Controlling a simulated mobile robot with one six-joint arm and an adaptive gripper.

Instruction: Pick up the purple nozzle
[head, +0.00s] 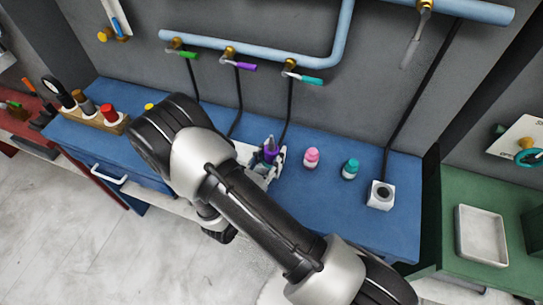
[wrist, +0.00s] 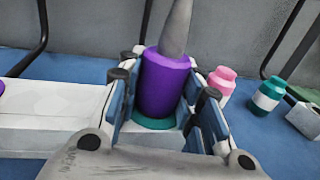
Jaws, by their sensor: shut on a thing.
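The purple nozzle (wrist: 165,86) has a purple body and a grey tapered tip. It stands upright between the fingers of my gripper (wrist: 164,90) in the wrist view, and the gripper is shut on it. A teal ring shows around its base, just above a white surface. In the head view the purple nozzle (head: 270,156) shows small at the end of my arm, partly hidden by the gripper (head: 268,162). Whether its base touches the white surface is not clear.
A pink bottle (head: 311,158), a teal bottle (head: 350,168) and a white block with a round hole (head: 380,195) stand right of the gripper on the blue bench (head: 330,215). A white rack (wrist: 50,115) lies to the left. Hoses hang behind from the blue pipe (head: 260,48).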

